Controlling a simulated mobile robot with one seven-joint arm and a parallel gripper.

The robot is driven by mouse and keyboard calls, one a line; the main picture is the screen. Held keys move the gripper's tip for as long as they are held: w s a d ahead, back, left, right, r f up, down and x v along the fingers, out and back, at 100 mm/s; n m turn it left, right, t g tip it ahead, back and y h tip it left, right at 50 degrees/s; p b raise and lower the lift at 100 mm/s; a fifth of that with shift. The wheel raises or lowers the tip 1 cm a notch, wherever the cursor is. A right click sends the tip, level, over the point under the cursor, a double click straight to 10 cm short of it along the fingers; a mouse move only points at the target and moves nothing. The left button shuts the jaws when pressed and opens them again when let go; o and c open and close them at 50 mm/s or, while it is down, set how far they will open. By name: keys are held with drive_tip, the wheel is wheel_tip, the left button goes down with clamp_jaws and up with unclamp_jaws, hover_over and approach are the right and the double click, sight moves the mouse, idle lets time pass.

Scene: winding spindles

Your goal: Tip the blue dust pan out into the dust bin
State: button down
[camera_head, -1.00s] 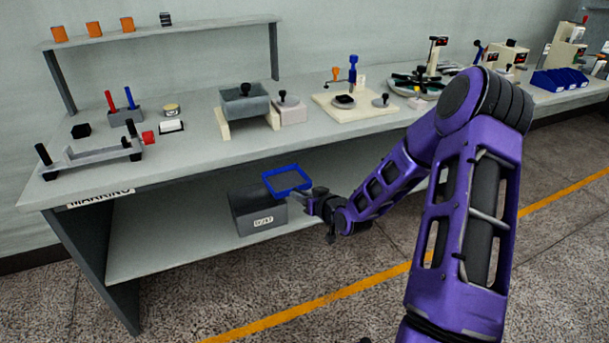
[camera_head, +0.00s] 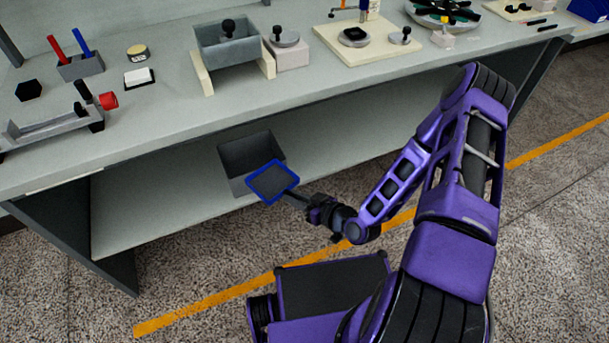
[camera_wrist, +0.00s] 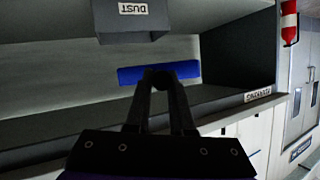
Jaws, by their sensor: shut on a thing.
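The dust bin (camera_head: 238,186) is a dark grey open box on the lower shelf, and its inside looks dark. Its DUST label shows upside down in the wrist view (camera_wrist: 133,8). The dust pan (camera_head: 272,182) has a blue rim and a dark grey inside that faces my head camera. It overlaps the bin's front right part in the picture; how far it reaches over the opening is hard to tell. My gripper (camera_head: 303,201) is shut on the pan's handle, to the right of the bin. In the wrist view the pan shows as a blue strip (camera_wrist: 130,76) beyond my fingers (camera_wrist: 160,80).
The bench top (camera_head: 180,130) overhangs the lower shelf (camera_head: 150,215) above and behind the bin. A grey hopper (camera_head: 222,55) and several small parts stand on the bench. The shelf is bare on both sides of the bin. A yellow line (camera_head: 215,302) crosses the floor.

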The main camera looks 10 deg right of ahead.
sight(271, 162)
drive_tip(key=shift+w+a+f, duration=0.15)
drive_tip(key=shift+w+a, duration=0.1)
drive_tip(key=w+a, duration=0.1)
drive_tip(key=w, duration=0.4)
drive_tip(key=w+a+b, duration=0.1)
drive_tip(key=w, duration=0.4)
drive_tip(key=w+a, duration=0.2)
drive_tip(key=w, duration=0.3)
drive_tip(key=shift+a, duration=0.1)
drive_tip(key=n+t+h+p, duration=0.1)
drive_tip(key=n, duration=0.1)
drive_tip(key=n+t+h+p, duration=0.1)
drive_tip(key=n+p, duration=0.1)
drive_tip(key=n+t+h+p, duration=0.1)
drive_tip(key=n, duration=0.1)
drive_tip(key=shift+s+a+f+n, duration=0.25)
drive_tip(key=shift+s+a+n, duration=0.05)
drive_tip(key=shift+a, duration=0.1)
drive_tip(key=shift+f+n+t+h+b, duration=0.2)
drive_tip(key=shift+n+t+h+b, duration=0.35)
drive_tip(key=shift+n, duration=0.45)
drive_tip(key=shift+n+t+b, duration=0.25)
drive_tip(key=shift+n+b, duration=0.1)
drive_tip(key=shift+n, duration=0.15)
drive_tip(key=shift+r, duration=0.3)
drive_tip(key=shift+d+h, duration=0.1)
drive_tip(key=shift+h, duration=0.15)
